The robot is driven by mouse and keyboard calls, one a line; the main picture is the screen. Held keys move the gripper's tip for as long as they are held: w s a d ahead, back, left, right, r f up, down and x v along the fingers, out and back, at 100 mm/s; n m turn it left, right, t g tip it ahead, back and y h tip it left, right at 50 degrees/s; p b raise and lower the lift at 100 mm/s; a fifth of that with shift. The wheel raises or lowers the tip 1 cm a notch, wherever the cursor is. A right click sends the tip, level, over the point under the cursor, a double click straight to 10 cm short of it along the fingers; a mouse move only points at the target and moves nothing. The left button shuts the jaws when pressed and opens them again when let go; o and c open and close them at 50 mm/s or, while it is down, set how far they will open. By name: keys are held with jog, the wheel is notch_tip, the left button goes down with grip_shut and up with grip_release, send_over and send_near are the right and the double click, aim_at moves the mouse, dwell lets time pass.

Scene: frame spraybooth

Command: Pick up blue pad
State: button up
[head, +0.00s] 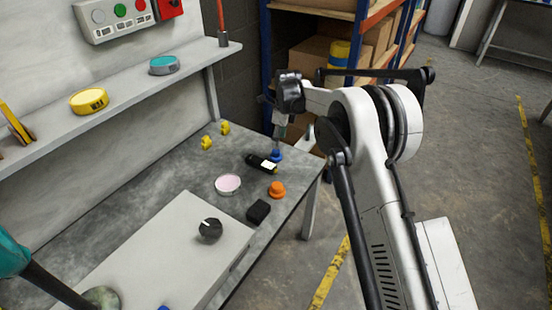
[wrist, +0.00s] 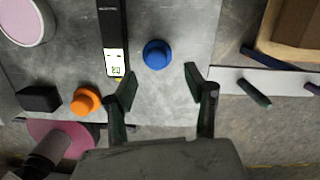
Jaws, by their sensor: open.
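The blue pad (wrist: 157,54) is a small round blue piece with a raised middle on the grey workbench. In the head view the blue pad (head: 276,155) is near the bench's far right corner, just below my gripper (head: 281,140). In the wrist view my gripper (wrist: 160,85) is open, with its two dark fingers apart. The pad lies ahead of the fingertips, about midway between them, and nothing is held. The exact height of the fingers above the bench is hard to tell.
A black device (head: 262,163) with a white label lies close left of the pad. An orange knob (head: 277,189), a black block (head: 258,211) and a pink-topped round tin (head: 228,185) stand nearby. Yellow pieces (head: 207,142) lie farther back. A shelf rack (head: 345,50) stands beyond the bench.

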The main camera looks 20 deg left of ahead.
aim_at(276, 151)
jog(key=f, duration=0.2)
jog(key=f+b, duration=0.1)
jog(key=f, duration=0.1)
jog(key=a+f+b, duration=0.1)
jog(key=f, duration=0.1)
jog(key=shift+s+f, duration=0.2)
jog(key=shift+s, duration=0.05)
jog(key=c, duration=1.1)
